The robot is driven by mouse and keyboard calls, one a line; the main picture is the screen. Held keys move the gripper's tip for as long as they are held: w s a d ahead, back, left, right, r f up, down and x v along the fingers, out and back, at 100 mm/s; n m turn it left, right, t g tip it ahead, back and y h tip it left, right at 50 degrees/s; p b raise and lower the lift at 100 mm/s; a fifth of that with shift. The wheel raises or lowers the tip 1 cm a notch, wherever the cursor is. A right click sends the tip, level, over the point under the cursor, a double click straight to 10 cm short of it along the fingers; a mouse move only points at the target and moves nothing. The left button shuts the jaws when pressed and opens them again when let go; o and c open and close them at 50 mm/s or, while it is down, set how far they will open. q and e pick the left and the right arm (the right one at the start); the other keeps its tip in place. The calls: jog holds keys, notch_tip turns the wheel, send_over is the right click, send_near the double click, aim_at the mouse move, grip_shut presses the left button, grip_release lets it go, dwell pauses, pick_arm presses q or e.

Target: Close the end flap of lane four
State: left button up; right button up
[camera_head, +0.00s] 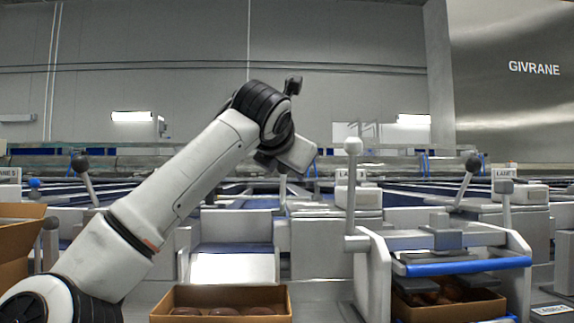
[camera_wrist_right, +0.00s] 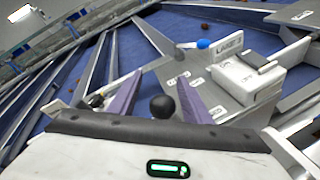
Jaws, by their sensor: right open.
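My right arm crosses the head view, and its gripper (camera_head: 283,180) points down at the middle lane, beside the sign that appears to read lane 4 (camera_head: 350,175). In the right wrist view the gripper (camera_wrist_right: 160,80) is open, with a purple finger on either side of a black lever knob (camera_wrist_right: 163,106). I cannot tell whether they touch it. In the head view the gripper hides this knob; part of the lever's stem (camera_head: 283,200) shows below. A pale plate (camera_head: 234,267) at this lane's front end slopes down toward an open carton (camera_head: 220,296). My left gripper is out of view.
Similar black-knobbed levers stand at the left lane (camera_head: 80,162) and right lane (camera_head: 472,162). A frame with a white-knobbed lever (camera_head: 352,146) and blue bar (camera_head: 465,267) stands right over another carton (camera_head: 450,309). A blue knob (camera_wrist_right: 205,44) and a white box (camera_wrist_right: 245,78) are near the gripper.

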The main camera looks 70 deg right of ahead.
jog(key=p+v, duration=0.1)
jog(key=v, duration=0.9)
jog(key=shift+a, duration=0.15)
